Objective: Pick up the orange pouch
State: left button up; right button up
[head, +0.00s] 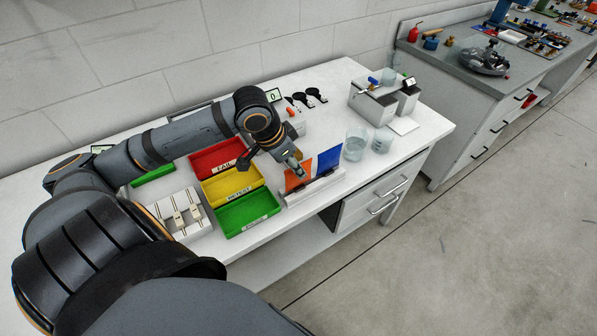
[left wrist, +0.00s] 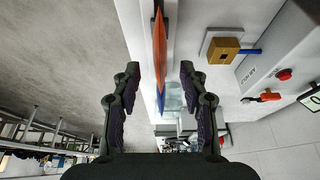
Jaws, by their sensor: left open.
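The orange pouch (head: 290,182) stands upright in a white holder (head: 314,188) near the table's front edge, with the blue pouch (head: 328,160) beside it on the right. My left gripper (head: 298,170) is at the orange pouch and partly covers it in the head view. In the left wrist view the open left gripper (left wrist: 160,70) has its fingers apart on either side of the line of the pouches. The orange pouch (left wrist: 159,48) shows edge-on there, centred between the fingers, with the blue pouch (left wrist: 161,98) beyond it. My right gripper is not in view.
Red (head: 216,158), yellow (head: 231,183) and green (head: 247,212) trays lie left of the holder. Glass beakers (head: 355,145) stand close on its right. A metal bath (head: 374,103) stands at the back right. In the left wrist view a tan block (left wrist: 223,48) is off to the right.

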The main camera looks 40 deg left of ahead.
aim_at(298, 179)
pick_arm(q)
jog(key=shift+b+x, duration=0.5)
jog(key=shift+x, duration=1.75)
jog(key=shift+a, duration=0.1)
grip_shut()
